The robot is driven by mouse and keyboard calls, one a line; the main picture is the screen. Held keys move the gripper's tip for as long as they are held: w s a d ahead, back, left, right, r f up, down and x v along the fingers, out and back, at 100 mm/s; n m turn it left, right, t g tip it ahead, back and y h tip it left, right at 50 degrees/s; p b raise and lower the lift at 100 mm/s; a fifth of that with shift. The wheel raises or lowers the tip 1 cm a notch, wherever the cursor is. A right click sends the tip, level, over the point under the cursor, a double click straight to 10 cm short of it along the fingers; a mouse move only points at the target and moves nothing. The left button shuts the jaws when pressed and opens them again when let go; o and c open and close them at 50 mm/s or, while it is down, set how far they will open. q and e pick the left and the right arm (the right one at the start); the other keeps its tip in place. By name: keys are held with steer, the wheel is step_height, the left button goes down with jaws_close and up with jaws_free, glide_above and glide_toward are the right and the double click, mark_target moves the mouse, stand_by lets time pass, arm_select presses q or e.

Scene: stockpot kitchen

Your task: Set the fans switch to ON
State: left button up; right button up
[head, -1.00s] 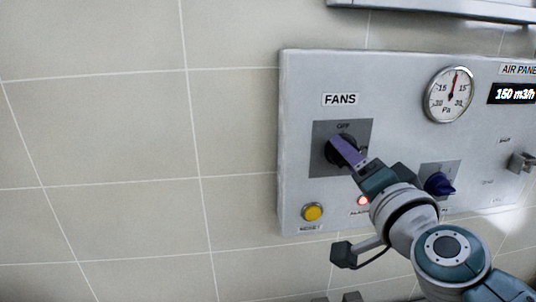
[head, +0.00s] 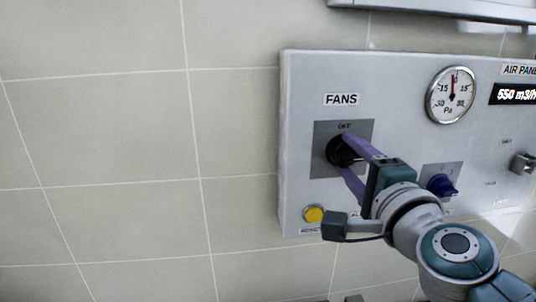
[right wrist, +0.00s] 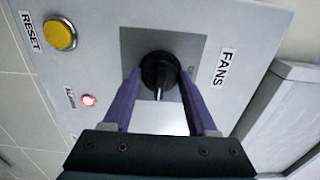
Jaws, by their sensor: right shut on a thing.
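The fans switch (head: 338,152) is a black round knob on a dark grey plate under the FANS label. OFF is printed above it; the lettering to its right is hidden by my gripper. In the right wrist view the knob (right wrist: 157,68) has a white line pointing down the picture, which is toward the panel's right, away from OFF. My right gripper (head: 348,156) is shut on the knob, one purple finger on its upper side and one on its lower side. Both fingers also flank it in the right wrist view (right wrist: 161,78). My left gripper is out of view.
The grey panel (head: 300,80) also carries a yellow reset button (head: 313,214), a blue knob (head: 442,185), a round gauge (head: 452,95) and a display (head: 514,94) reading 550 m3/h. A red alarm lamp (right wrist: 89,100) is lit. Tiled wall left of the panel is clear.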

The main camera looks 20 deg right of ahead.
stand_by(0.4)
steer(key=o, duration=1.4)
steer(key=b+v, duration=0.2)
steer(key=v, duration=0.8)
steer(key=shift+a, duration=0.1)
steer(key=shift+w, duration=0.1)
